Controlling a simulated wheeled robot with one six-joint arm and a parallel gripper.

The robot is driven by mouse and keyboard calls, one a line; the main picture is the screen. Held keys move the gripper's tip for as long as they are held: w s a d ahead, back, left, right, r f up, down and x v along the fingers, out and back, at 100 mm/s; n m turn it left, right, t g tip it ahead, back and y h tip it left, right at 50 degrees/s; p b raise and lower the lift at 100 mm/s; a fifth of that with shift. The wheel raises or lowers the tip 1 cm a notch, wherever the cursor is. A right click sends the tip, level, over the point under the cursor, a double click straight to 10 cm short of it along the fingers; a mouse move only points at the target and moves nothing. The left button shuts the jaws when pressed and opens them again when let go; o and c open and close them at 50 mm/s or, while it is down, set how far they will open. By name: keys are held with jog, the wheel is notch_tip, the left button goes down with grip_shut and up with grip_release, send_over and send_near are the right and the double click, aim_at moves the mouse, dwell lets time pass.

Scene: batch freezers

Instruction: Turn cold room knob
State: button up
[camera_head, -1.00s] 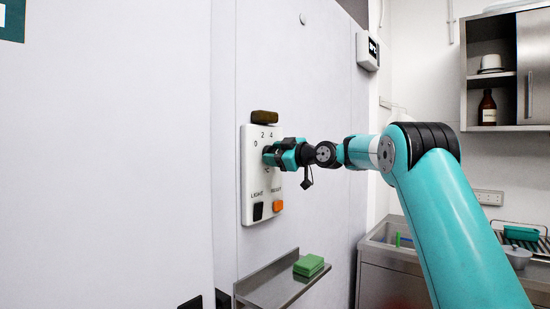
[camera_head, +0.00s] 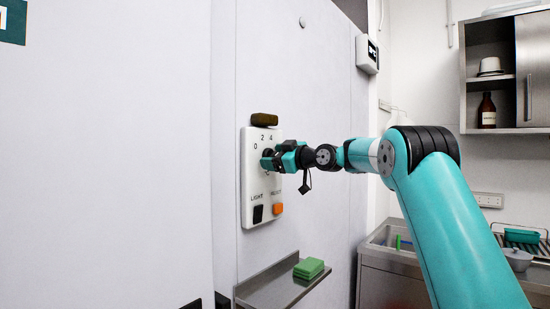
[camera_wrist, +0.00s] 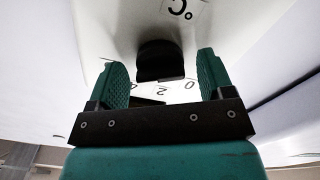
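The knob (camera_wrist: 160,60) is black and sits on the white control panel (camera_head: 247,185), which is mounted on the pale wall. The dial marks 0, 2 and °C show around it in the wrist view. My gripper (camera_head: 267,160) is at the panel's middle and hides the knob in the head view. In the wrist view its two teal ribbed fingers stand on either side of the knob, with a visible gap on both sides. It is open and holds nothing.
Below the knob are a black light switch (camera_head: 258,213) and an orange button (camera_head: 278,208). A dark brown block (camera_head: 264,119) is above the panel. A steel shelf (camera_head: 262,292) with green sponges (camera_head: 308,268) juts out below. A thermostat box (camera_head: 367,53) is at upper right.

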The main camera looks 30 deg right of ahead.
jog(key=b+v, duration=0.7)
jog(key=v, duration=1)
jog(key=shift+s, duration=0.2)
